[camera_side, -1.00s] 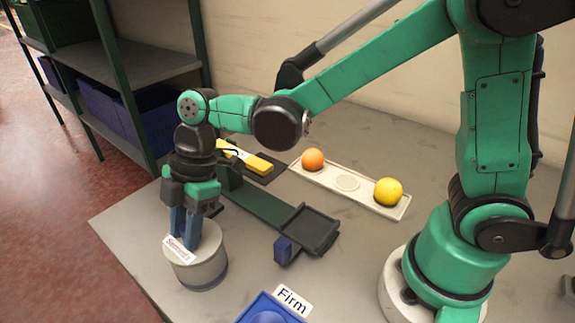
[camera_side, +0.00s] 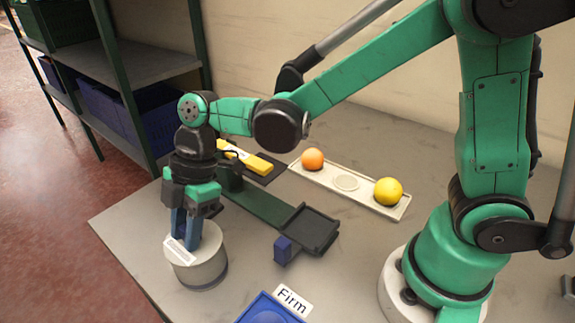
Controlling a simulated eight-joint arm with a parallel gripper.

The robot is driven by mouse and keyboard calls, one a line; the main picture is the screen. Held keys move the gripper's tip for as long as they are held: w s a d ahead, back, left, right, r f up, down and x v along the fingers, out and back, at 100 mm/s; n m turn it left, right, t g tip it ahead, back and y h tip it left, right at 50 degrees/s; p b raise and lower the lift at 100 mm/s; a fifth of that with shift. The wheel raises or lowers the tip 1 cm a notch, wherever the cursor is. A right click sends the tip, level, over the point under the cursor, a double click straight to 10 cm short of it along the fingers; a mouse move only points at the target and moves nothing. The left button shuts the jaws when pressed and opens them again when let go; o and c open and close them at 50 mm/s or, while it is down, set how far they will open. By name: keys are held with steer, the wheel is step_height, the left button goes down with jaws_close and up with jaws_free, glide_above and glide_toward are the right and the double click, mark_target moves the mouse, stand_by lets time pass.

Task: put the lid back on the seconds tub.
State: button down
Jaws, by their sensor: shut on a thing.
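The seconds tub (camera_side: 205,274) is a short, round, pale grey tub near the left front edge of the table. A small white label (camera_side: 180,251) is at its upper front; its writing is not readable now. My gripper (camera_side: 186,238) points straight down at the tub's top, its blue fingers shut on the lid. The lid (camera_side: 210,240) shows as a pale round top beside the fingers, level with the tub's upper rim. The fingers and label hide the part that is gripped. I cannot tell whether the lid is fully seated.
A green strip with a dark square tray (camera_side: 312,229) and a blue block (camera_side: 284,250) lies right of the tub. Behind are a yellow device (camera_side: 246,158) and a white tray (camera_side: 327,182) with an orange (camera_side: 312,159) and yellow fruit (camera_side: 388,191). A blue "Firm" container (camera_side: 249,310) is in front.

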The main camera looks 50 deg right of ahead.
stand_by(0.3)
steer(key=shift+c, duration=0.3)
jaws_free()
steer(key=shift+r, duration=3.5)
steer(key=shift+c, duration=0.2)
jaws_close()
steer(key=shift+f, duration=0.2)
